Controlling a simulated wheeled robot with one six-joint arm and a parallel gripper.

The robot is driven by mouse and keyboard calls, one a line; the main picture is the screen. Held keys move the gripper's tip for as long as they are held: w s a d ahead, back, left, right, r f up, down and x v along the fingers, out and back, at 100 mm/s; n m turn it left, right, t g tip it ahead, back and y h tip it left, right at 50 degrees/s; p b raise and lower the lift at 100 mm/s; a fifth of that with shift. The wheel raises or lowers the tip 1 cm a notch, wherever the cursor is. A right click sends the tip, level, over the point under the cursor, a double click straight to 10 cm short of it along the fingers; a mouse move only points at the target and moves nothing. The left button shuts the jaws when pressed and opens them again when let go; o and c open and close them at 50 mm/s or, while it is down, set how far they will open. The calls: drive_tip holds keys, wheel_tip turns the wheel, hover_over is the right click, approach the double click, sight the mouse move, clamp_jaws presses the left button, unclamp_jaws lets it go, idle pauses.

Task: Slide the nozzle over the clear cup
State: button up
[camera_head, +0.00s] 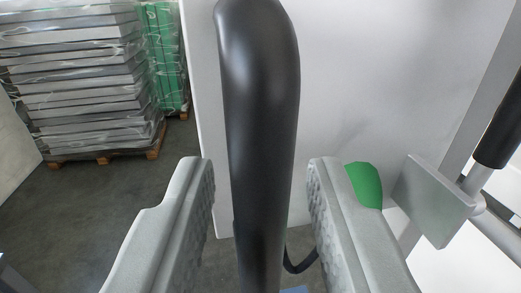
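My gripper (260,168) is open, with one grey finger on each side of a thick, smooth black bar (262,110). The bar runs from the top of the picture down between the fingers, and a narrow gap shows on both sides of it. I cannot tell whether this bar belongs to the nozzle. No nozzle tip and no clear cup can be made out. A green rounded thing (365,184) shows partly behind the right finger; what it is I cannot tell.
A grey square plate (436,202) on a metal rod and a black cylinder (500,128) stand close at the right. A white panel (400,70) is behind. A thin black hose (302,264) hangs below. Wrapped pallet stacks (75,75) stand back left, with bare floor before them.

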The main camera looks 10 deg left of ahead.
drive_tip(key=shift+w, duration=0.3)
clamp_jaws()
drive_tip(key=shift+a, duration=0.1)
